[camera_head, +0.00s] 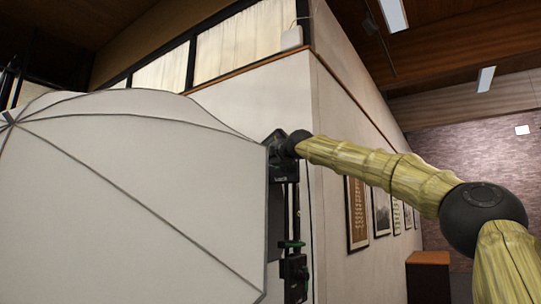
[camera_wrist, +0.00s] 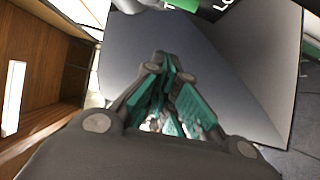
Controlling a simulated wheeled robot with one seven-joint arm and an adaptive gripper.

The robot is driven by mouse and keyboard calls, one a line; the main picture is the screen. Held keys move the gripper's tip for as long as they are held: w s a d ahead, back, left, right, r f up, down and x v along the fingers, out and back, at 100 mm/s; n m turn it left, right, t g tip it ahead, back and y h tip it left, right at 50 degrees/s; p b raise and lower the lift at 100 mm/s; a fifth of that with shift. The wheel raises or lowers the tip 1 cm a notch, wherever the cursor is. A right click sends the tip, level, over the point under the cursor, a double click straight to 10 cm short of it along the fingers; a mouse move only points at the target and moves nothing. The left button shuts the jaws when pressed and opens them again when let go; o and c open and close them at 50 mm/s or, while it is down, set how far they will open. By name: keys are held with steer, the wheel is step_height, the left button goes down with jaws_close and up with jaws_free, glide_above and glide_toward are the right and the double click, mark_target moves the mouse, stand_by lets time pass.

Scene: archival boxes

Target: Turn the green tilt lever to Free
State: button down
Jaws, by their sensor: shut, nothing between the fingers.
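In the wrist view my gripper (camera_wrist: 163,62) has its green-padded fingers drawn together at the tips, with nothing between them. I cannot tell whether the fingers touch the green piece. In the head view my arm reaches a dark bracket (camera_head: 280,172) at the softbox's right edge, and my fingers are not clear there. A green handle (camera_head: 291,244) shows lower on the stand; the lever's setting cannot be read.
A large pale softbox (camera_head: 120,200) fills the left of the head view. A dark stand (camera_head: 296,275) is behind its right edge, close to a white wall (camera_head: 335,130). Framed pictures (camera_head: 357,213) hang on that wall. A brown cabinet (camera_head: 428,275) stands at right.

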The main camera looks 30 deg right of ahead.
steer(key=w+d+p, duration=0.1)
steer(key=d, duration=0.1)
steer(key=w+d+p, duration=0.2)
steer(key=shift+w+d+p, duration=0.1)
steer(key=shift+w+p, duration=0.05)
steer(key=shift+p, duration=0.15)
stand_by(0.4)
steer(key=shift+r+p, duration=0.2)
steer(key=shift+p, duration=0.55)
steer(key=shift+s+f+g+p, duration=0.15)
steer(key=shift+s+g+p, duration=0.05)
steer(key=shift+g+p, duration=0.15)
